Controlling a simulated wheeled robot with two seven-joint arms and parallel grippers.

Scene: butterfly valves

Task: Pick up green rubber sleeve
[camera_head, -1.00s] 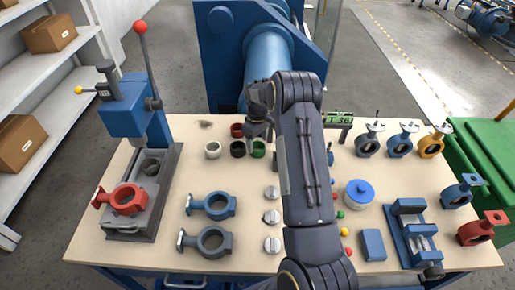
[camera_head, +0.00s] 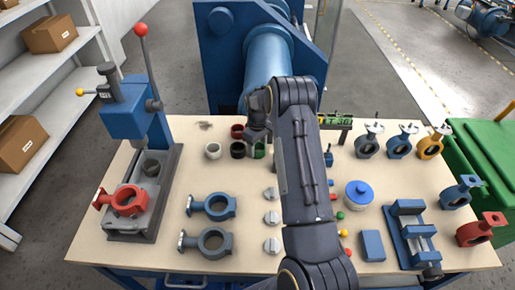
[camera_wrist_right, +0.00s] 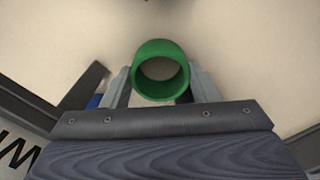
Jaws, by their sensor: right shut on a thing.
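The green rubber sleeve (camera_head: 259,150) stands at the back middle of the table, to the right of a black sleeve (camera_head: 238,149). My right gripper (camera_head: 258,147) reaches down over it, and the wrist hides part of the sleeve in the head view. In the right wrist view the green sleeve (camera_wrist_right: 161,70) is a ring between the two fingers of my right gripper (camera_wrist_right: 160,88), which is shut on it. I cannot tell whether the sleeve is touching the table. My left gripper is not in view.
A white sleeve (camera_head: 213,150) and a red sleeve (camera_head: 237,131) stand close to the black one. A blue press (camera_head: 135,120) is at the left. Valve bodies, silver discs (camera_head: 271,218), a blue-lidded jar (camera_head: 359,193) and a vise (camera_head: 411,232) occupy the table. A digital display (camera_head: 338,120) stands at the back.

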